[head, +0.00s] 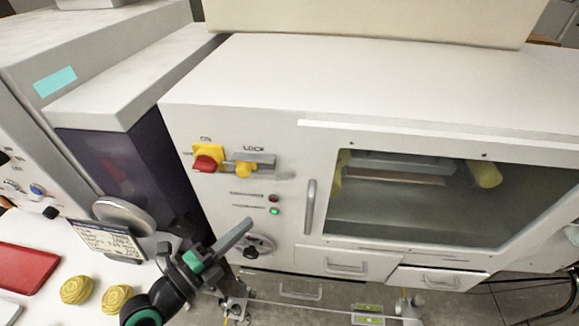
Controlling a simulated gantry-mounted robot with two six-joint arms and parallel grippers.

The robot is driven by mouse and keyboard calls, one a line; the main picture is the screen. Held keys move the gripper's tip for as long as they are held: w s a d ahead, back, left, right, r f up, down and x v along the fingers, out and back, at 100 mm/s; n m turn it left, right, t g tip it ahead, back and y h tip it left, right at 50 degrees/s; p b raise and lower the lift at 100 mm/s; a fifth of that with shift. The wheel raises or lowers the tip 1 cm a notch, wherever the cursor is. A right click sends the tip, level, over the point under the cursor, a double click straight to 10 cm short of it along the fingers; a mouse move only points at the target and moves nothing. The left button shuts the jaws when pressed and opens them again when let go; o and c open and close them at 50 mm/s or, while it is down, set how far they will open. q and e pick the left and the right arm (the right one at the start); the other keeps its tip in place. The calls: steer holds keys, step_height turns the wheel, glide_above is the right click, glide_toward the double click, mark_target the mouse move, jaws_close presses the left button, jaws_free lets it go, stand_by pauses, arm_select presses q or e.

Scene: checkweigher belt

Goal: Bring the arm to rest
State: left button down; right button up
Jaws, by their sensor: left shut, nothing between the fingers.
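My left gripper (244,227) is near the lower middle of the head view, in front of the white cabinet's lower left front. Its arm comes in from the bottom left. The fingers point up and to the right. They are together, with nothing held between them. They overlap the area beside a dark round knob in the picture; I cannot tell how far apart they are in depth. My right gripper is not in view.

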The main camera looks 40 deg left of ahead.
arm_select(q)
steer(key=shift+d, duration=0.1)
steer(key=w+d+r+m+t+h, duration=0.1)
steer(key=d+r+t+h, duration=0.2)
steer(key=r, duration=0.7)
steer(key=w+d+r+m+h, duration=0.2)
steer(key=d+r, duration=0.4)
steer(key=r, duration=0.4)
steer(key=w+d+r+m+t+h, duration=0.1)
steer(key=d+r+t+h, duration=0.2)
steer(key=r, duration=0.7)
steer(key=s+a+r+n+t+y, duration=0.15)
steer(key=r+n+y, duration=0.35)
steer(key=n, duration=0.6)
steer(key=s+a+r+n+t+y, duration=0.1)
steer(key=s+r+n+t+y, duration=0.15)
steer(key=r+n, duration=0.65)
step_height(320, 180, up, 28)
steer(key=n+p, duration=0.2)
steer(key=p, duration=2.8)
steer(key=shift+s+d+g, duration=0.15)
steer(key=shift+s+g, duration=0.15)
steer(key=shift+s, duration=0.05)
